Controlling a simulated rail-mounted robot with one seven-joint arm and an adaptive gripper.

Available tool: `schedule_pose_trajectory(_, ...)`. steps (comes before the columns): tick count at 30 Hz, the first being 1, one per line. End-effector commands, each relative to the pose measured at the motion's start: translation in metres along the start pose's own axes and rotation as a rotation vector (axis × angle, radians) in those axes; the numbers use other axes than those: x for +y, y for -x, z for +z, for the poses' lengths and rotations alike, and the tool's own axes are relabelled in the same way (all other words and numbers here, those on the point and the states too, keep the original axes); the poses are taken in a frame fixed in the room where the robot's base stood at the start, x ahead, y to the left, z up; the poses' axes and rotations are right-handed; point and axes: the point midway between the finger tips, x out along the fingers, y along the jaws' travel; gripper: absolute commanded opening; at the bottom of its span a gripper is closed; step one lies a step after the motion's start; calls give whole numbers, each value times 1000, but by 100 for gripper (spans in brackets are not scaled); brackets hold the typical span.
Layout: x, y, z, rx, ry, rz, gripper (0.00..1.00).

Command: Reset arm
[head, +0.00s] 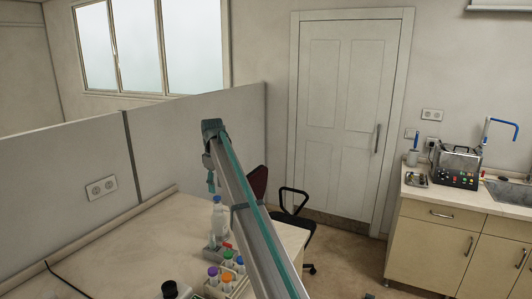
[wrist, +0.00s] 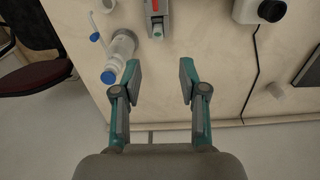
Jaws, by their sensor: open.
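My gripper (wrist: 160,72) is open in the wrist view, its two teal-and-grey fingers spread apart with nothing between them. It hangs above the pale bench (wrist: 210,60), near the bench edge. My arm rises from the bottom of the head view and bends at its raised elbow.
A wash bottle (head: 219,218) and racks of colour-capped vials (head: 222,278) stand on the bench. The wash bottle (wrist: 122,47) is just beyond the left finger in the wrist view. A partition (head: 190,135) borders the bench; a chair (head: 293,213) stands behind.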

Motion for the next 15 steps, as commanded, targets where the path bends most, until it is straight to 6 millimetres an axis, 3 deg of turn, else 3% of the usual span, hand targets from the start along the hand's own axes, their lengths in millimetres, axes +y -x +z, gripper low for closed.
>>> schedule_pose_trajectory(8,4,-75,55,-2,-108,-1,42)
schedule_pose_trajectory(11,4,-112,84,-3,-164,-2,42)
schedule_pose_trajectory(15,-3,-177,142,-4,-272,-2,42)
